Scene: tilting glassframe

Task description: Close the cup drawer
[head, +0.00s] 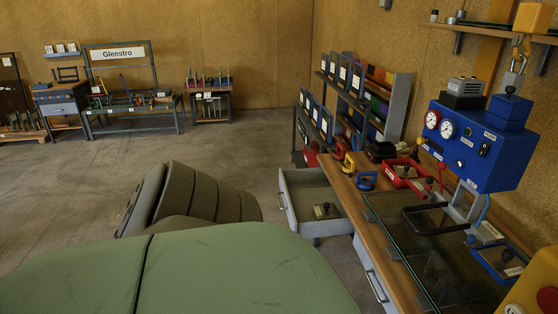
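A grey drawer (289,205) is pulled out of the wooden workbench (347,188) on the right side, toward the left. Its front panel faces left and has a handle. Inside the drawer lies a small dark object with a knob on a pale base (325,210); it is too small to make out well. Another grey drawer front (371,270) with a handle sits lower down along the bench and looks flush with it. Neither of my grippers is in view.
Frame racks (355,95) stand behind the drawer. Floor (262,165) left of the drawer is clear.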

